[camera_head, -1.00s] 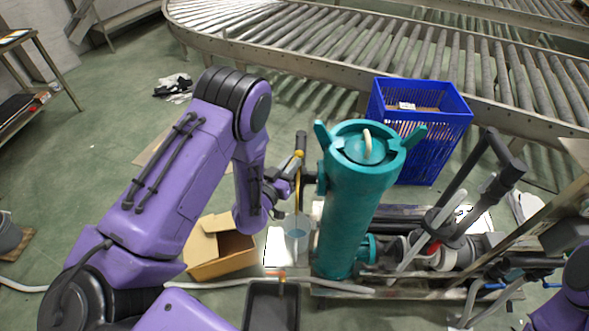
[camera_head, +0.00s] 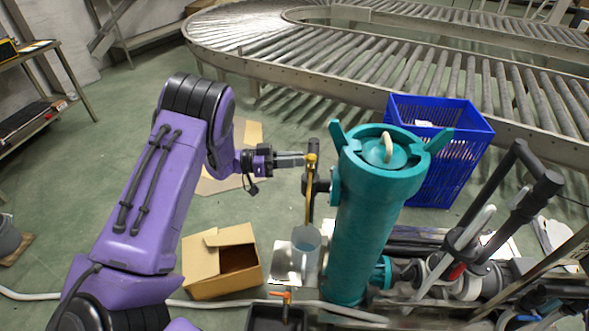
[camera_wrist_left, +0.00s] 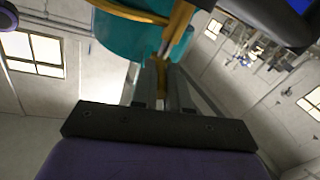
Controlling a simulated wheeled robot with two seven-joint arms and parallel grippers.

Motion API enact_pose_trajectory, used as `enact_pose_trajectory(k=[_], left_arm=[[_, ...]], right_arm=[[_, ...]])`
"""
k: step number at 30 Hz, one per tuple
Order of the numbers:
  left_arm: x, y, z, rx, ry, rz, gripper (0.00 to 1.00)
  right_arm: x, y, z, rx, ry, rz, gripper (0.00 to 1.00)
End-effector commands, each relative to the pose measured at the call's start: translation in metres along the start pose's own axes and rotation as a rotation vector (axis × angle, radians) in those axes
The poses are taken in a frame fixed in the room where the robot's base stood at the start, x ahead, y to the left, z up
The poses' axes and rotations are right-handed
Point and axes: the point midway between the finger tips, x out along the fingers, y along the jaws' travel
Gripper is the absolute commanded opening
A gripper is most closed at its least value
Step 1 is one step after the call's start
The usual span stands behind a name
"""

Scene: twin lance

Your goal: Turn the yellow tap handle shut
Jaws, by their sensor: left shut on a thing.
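The yellow tap handle (camera_head: 311,161) is at the left side of the teal cylinder (camera_head: 375,220), beside a dark upright fitting. A thin yellow strip runs down below it toward a clear container. My left gripper (camera_head: 303,160) reaches in from the left, level, with its fingertips at the handle's top end. In the left wrist view, the fingers (camera_wrist_left: 164,75) are close together and shut on the yellow handle (camera_wrist_left: 172,42), with the teal body behind. The exact contact is small and partly hidden. My right gripper is out of view.
A clear container (camera_head: 306,241) stands below the tap. An open cardboard box (camera_head: 203,266) is on the floor at lower left. A blue crate (camera_head: 463,150) is behind the cylinder. Pipes and hoses (camera_head: 470,245) crowd the right. Floor left of the tap is mostly open.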

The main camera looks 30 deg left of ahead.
Motion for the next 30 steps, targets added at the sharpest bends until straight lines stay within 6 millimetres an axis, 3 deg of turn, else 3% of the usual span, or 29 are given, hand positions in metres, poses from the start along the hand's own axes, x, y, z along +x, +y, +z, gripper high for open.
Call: enact_pose_trajectory(k=[9,28,30], left_arm=[[0.001,-0.008,0.0,0.002,-0.027,0.149,0.0],[0.002,-0.009,-0.003,0.0,-0.036,0.196,0.0],[0.002,-0.009,-0.003,0.0,-0.036,0.196,0.31]], right_arm=[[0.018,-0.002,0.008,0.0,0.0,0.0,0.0],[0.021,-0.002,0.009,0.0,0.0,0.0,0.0],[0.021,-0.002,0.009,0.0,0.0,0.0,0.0]])
